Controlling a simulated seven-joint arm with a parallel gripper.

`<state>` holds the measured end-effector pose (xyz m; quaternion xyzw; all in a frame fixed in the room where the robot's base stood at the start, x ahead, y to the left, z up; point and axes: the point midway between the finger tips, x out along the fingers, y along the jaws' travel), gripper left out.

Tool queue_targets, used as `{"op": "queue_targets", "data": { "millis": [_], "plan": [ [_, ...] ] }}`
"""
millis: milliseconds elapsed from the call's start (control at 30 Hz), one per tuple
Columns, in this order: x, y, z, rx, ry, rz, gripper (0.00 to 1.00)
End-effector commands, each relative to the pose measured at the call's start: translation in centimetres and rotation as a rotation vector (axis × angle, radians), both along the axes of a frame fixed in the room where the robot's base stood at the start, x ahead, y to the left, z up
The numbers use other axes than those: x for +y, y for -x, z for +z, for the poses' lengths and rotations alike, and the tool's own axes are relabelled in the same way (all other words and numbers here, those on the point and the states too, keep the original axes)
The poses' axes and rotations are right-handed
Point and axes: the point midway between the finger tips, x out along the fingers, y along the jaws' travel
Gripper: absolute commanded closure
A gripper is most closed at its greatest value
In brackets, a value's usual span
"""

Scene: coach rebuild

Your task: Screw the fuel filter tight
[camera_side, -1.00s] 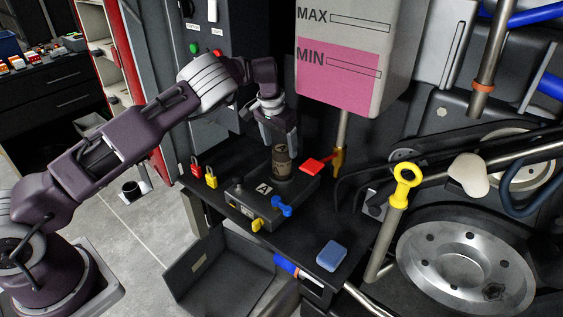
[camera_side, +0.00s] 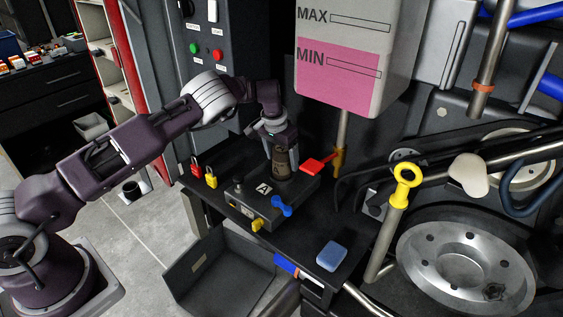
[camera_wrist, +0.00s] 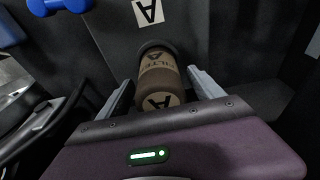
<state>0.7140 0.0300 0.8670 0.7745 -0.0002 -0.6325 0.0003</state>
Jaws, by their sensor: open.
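The fuel filter (camera_side: 284,164) is a brown cylinder with a dark base, standing upright on the black block (camera_side: 264,207) marked A. In the wrist view the filter (camera_wrist: 158,78) shows the word FILTER and a letter A. My gripper (camera_side: 283,158) is above and around the filter, pointing down. In the wrist view my gripper (camera_wrist: 160,88) is open, one finger on each side of the filter, with gaps visible. How the filter's lower end meets the block is hard to see.
A red lever (camera_side: 318,164) is close to the filter's right. A blue sponge (camera_side: 332,256) lies on the shelf.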

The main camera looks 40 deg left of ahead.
Motion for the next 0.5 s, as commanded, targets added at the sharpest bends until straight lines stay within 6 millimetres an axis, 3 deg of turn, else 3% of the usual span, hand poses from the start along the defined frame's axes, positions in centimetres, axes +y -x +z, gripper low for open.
{"op": "queue_targets", "data": {
  "millis": [100, 433, 500],
  "plan": [
    [-0.02, 0.01, 0.0, 0.0, -0.001, 0.0, 0.28],
    [-0.01, 0.02, 0.0, 0.001, -0.001, 0.0, 0.92],
    [0.0, -0.03, 0.07, -0.001, 0.0, -0.005, 0.95]
  ]
}}
